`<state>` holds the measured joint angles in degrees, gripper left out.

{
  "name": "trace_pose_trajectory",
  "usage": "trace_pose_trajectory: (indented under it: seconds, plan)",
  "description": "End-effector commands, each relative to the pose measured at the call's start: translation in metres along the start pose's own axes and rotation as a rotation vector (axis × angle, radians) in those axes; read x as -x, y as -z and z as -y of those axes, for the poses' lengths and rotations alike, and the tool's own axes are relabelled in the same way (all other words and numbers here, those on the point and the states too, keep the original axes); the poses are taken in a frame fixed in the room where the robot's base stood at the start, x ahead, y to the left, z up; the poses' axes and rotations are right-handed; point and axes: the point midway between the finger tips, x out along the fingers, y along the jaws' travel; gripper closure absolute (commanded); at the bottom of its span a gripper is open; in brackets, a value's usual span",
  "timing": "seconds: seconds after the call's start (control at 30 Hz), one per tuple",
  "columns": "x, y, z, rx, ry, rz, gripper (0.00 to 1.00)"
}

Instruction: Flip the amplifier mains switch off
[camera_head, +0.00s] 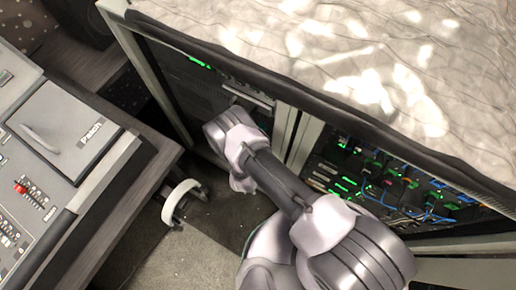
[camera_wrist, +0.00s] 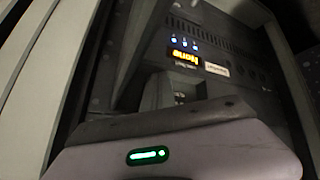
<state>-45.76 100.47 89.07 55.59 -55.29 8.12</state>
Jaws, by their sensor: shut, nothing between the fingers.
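My gripper (camera_wrist: 168,92) shows in the wrist view as grey fingers, close together, beyond its pale body with a green light. It is shut and empty, in front of the dark panel of a rack unit. This unit, which looks like the amplifier (camera_wrist: 235,95), has a lit orange display (camera_wrist: 186,57) and a row of small blue lights above it. I cannot make out the mains switch; the gripper body hides the lower part of the panel. In the head view my arm reaches to the left rack bay, and its links hide the fingers.
The rack (camera_head: 285,130) has a pale frame and a right bay full of cables (camera_head: 400,190) and green lights. A mixing desk (camera_head: 60,130) stands at left. Open floor (camera_head: 190,250) lies between, with a white curved object (camera_head: 182,200).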

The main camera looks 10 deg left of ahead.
Motion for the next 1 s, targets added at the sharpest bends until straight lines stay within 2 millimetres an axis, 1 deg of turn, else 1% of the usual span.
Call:
trace_pose_trajectory:
  seconds: [0.73,1.0]
  plan:
    - [-0.0003,0.0002,-0.0002,0.000,0.000,0.000,1.00]
    - [-0.0064,0.0042,-0.0044,-0.002,-0.001,0.000,1.00]
